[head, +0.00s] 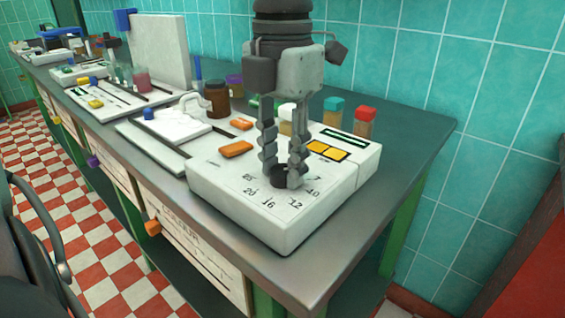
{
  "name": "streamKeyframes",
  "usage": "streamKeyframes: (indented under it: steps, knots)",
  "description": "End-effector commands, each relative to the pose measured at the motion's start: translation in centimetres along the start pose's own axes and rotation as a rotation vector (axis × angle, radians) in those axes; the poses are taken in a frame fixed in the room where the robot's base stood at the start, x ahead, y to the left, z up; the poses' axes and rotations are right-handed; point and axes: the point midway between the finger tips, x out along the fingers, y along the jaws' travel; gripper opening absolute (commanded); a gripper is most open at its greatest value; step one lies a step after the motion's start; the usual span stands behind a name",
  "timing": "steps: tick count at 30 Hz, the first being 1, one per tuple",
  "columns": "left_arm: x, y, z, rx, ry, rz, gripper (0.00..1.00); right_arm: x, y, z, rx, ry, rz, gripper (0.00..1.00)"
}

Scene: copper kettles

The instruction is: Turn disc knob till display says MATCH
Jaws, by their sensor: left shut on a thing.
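My left gripper (283,178) comes down from above onto a white instrument box (225,205). Its two fingers close around a small dark disc knob (278,172) on the box's top. The fingers hide much of the knob. Numbers such as 25, 20, 16, 12 and 10 are printed around it. A dark green display strip (346,136) lies on the far right part of the box, and I cannot read any text on it. Two yellow-orange squares (327,151) sit just in front of the strip. My right gripper is not in view.
More white instruments (95,95) line the bench to the left. The bench's right end (420,140) is clear, with a tiled wall behind.

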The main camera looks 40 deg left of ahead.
Motion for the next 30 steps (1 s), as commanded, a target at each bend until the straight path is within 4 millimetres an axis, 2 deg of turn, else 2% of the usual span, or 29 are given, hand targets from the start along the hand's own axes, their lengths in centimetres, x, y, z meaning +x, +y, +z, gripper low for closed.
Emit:
streamKeyframes:
  steps: [9, 18, 30]
  knots:
    - [0.1, 0.1, 0.0, 0.249, -0.001, 0.003, 0.01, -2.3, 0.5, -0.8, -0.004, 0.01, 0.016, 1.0]
    - [0.1, 0.0, 0.0, 0.45, 0.0, 0.001, 0.01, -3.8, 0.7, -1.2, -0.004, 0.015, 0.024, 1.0]
    - [0.0, 0.0, 0.0, 0.561, 0.0, 0.002, 0.01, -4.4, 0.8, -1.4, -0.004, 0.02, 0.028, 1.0]
